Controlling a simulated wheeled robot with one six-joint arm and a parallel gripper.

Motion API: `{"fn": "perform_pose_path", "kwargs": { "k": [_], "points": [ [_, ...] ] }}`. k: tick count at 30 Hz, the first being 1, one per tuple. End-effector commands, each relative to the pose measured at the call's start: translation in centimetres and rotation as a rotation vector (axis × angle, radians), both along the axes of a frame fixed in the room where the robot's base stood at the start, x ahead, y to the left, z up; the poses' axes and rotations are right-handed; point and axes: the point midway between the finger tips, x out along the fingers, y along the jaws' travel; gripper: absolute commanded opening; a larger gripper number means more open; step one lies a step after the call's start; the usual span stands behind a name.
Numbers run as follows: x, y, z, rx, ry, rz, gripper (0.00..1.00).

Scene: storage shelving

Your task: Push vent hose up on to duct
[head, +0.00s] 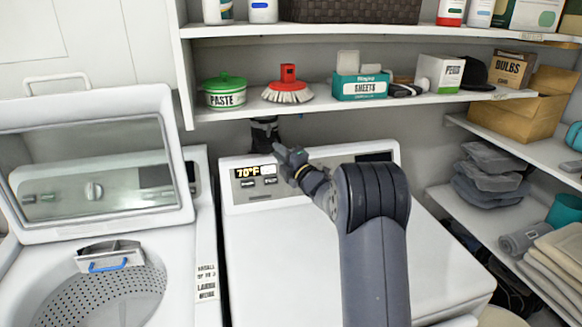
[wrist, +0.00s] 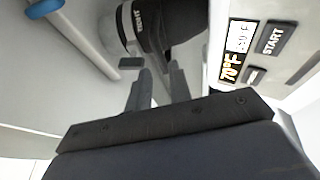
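A dark cylindrical piece (head: 265,132), which looks like the vent hose, stands behind the back edge of the white machine, just under the shelf. In the wrist view the black hose (wrist: 158,28) shows at the top, with a pale band and small lettering beside it. My gripper (head: 284,152) is just right of and below it, over the machine's control panel. In the wrist view my two fingers (wrist: 160,70) point towards the hose with a narrow gap between them. Nothing is seen gripped. I cannot tell whether a finger touches the hose. I cannot make out the duct clearly.
The control panel (head: 262,178) reads 70°F. An open-lidded washer (head: 180,270) stands left. Side shelves (head: 460,208) with folded cloths stand right.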

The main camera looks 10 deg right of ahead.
Motion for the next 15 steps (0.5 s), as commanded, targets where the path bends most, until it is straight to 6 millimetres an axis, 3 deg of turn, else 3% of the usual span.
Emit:
{"fn": "perform_pose_path", "kwargs": {
  "k": [9, 15],
  "points": [
    [-5.0, -2.2, -1.1, -0.001, 0.0, -0.002, 0.2],
    [-6.4, -2.7, -1.2, 0.0, 0.0, -0.001, 0.2]
  ]
}}
